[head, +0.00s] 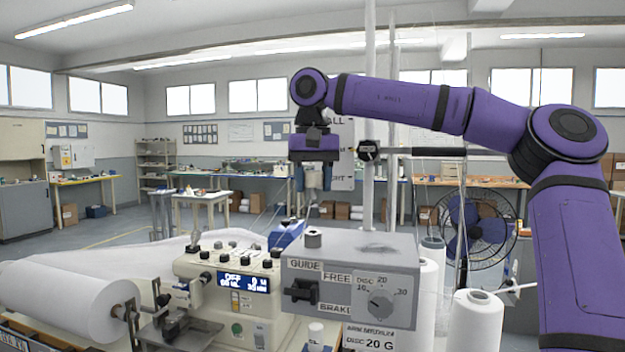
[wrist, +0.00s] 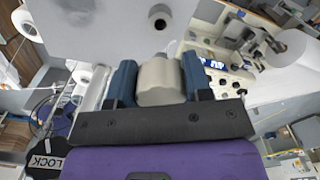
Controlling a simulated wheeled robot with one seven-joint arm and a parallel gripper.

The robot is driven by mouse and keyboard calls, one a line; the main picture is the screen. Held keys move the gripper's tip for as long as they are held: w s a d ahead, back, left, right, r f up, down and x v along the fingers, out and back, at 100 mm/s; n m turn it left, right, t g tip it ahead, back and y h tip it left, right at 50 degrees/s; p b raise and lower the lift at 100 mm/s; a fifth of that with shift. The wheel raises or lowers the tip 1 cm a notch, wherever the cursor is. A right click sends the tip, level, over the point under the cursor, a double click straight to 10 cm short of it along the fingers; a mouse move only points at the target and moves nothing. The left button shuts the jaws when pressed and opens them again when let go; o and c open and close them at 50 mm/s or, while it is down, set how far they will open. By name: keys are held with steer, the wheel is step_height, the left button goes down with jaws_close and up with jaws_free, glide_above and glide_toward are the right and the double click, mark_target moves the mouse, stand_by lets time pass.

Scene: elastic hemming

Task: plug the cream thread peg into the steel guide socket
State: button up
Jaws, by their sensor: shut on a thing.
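My gripper (head: 313,182) hangs pointing down from my purple arm, above the grey control box. In the wrist view my gripper (wrist: 158,78) has its two blue fingers shut on the cream thread peg (wrist: 157,84), one finger on each side. The peg also shows between the fingers in the head view (head: 315,179). In the wrist view the socket (wrist: 159,17) lies beyond the peg, near the top edge. The peg is clear of the socket.
The grey box (head: 348,262) carries a dial and a guide lever. A cream sewing machine (head: 226,275) stands to its left, and white thread cones (head: 474,318) to its right. A thin upright pole (head: 369,205) rises just right of my gripper.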

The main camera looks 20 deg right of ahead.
steer(key=shift+f, duration=2.7)
steer(key=shift+f, duration=2.05)
steer(key=o, duration=0.9)
steer(key=shift+c, duration=0.2)
step_height(320, 180, up, 11)
steer(key=shift+f, duration=0.1)
